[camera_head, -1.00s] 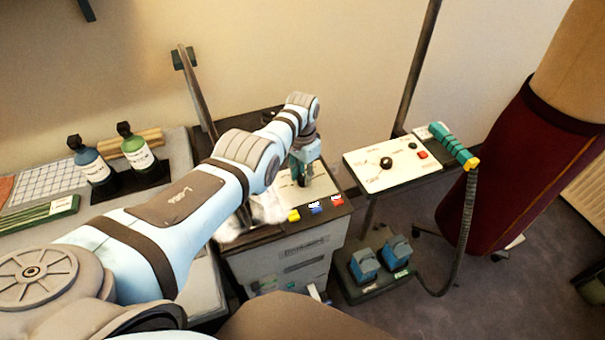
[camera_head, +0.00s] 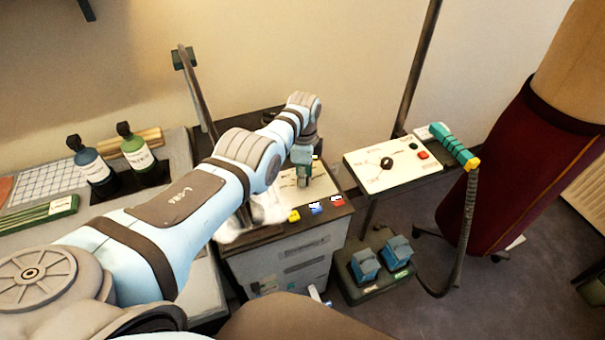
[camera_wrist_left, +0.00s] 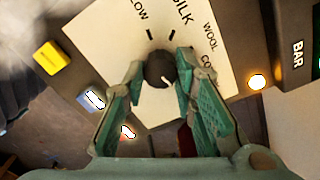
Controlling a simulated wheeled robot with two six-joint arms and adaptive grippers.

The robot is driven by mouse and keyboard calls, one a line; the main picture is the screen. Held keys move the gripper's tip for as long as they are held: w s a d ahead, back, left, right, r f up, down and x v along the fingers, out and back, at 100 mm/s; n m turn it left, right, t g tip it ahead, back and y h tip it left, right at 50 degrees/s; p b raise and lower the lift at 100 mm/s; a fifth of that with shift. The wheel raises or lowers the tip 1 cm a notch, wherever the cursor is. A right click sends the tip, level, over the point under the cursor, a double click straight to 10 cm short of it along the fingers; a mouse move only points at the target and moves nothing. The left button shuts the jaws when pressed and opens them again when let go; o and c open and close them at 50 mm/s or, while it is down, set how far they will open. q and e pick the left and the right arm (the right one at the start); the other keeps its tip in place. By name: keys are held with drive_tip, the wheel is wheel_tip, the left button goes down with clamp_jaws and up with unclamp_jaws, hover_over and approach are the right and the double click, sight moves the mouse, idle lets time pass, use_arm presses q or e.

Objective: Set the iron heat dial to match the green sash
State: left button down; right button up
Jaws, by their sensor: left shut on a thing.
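The iron heat dial (camera_wrist_left: 158,70) is a dark round knob with a small white mark, on a cream panel (camera_wrist_left: 100,35) lettered LOW, SILK, WOOL and a partly hidden word starting CO. In the left wrist view the mark is on the knob's lower right side. My left gripper (camera_wrist_left: 160,66) has its green fingertips on either side of the knob, shut on it. In the head view this gripper (camera_head: 302,178) points down on the panel and hides the dial. A flat green striped bundle (camera_head: 40,212), possibly the sash, lies at the left. My right gripper is not in view.
Yellow (camera_head: 294,216), blue (camera_head: 316,208) and red (camera_head: 337,200) blocks sit along the panel's front edge. Another panel with a black knob (camera_head: 387,162) stands to the right, beside a teal handle (camera_head: 455,147) with a hose. Two bottles (camera_head: 136,150) stand at the left.

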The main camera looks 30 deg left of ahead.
use_arm(q)
drive_tip(key=shift+s+d+f+m, duration=0.15)
drive_tip(key=shift+s+f+m, duration=0.1)
drive_tip(key=shift+m, duration=0.25)
drive_tip(key=c, duration=1.3)
unclamp_jaws()
drive_tip(key=shift+w, duration=0.25)
drive_tip(key=shift+r, duration=0.1)
drive_tip(key=shift+w+r, duration=0.1)
drive_tip(key=shift+r, duration=0.4)
wheel_tip(320, 180, up, 11)
